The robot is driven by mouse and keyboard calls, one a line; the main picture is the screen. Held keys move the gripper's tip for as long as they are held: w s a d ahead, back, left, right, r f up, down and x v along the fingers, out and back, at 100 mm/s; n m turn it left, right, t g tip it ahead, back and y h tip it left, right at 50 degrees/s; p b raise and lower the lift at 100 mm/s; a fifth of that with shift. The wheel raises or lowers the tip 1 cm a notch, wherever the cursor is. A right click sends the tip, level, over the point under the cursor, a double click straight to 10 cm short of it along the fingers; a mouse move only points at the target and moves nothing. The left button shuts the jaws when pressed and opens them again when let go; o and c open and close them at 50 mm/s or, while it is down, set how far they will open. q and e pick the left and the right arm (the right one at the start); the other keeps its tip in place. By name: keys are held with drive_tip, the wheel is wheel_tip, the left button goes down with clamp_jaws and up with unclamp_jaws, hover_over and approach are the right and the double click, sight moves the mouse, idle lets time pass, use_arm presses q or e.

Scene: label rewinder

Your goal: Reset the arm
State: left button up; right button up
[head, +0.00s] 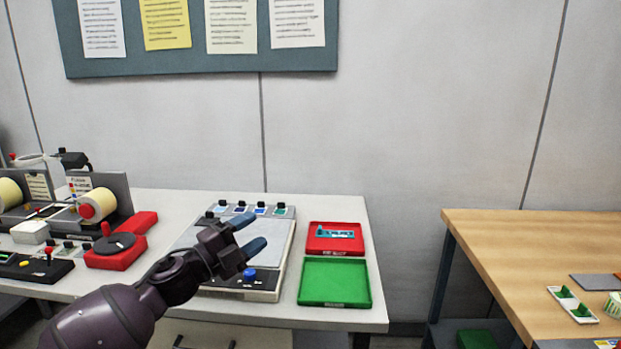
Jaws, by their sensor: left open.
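My left gripper (252,234) is open and empty, with its two blue-grey fingertips apart. It hangs above the grey flat panel device (270,280) on the white table, and my left arm reaches in from the lower left. The label rewinder (97,205), with a cream roll on a red hub, stands at the table's left side, left of my gripper. Part of that machine is cut off by the left picture edge. My right gripper is not in view.
A red tray (318,247) holding a small teal part and an empty green tray (335,282) lie right of my gripper. A red base with a dark disc (112,244) stands left. A wooden table (520,240) is at the right, across a gap.

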use_arm(q)
drive_tip(key=s+a+f+n+t+y, duration=0.1)
drive_tip(key=s+a+f+n+y, duration=0.4)
drive_tip(key=f+n, duration=0.45)
drive_tip(key=s+a+f+n+t+y, duration=0.1)
drive_tip(key=s+a+f+n+y, duration=0.4)
drive_tip(key=f+n, duration=0.4)
drive_tip(key=s+a+f+n+g+y, duration=0.2)
drive_tip(key=s+f+n+y, duration=0.1)
drive_tip(key=s+f, duration=0.6)
drive_tip(key=s+a+f+n+g+y, duration=0.2)
drive_tip(key=s+f, duration=0.8)
drive_tip(key=s, duration=0.7)
drive_tip(key=shift+a+n+y, duration=0.4)
drive_tip(key=shift+a+n, duration=0.25)
drive_tip(key=shift+a, duration=0.2)
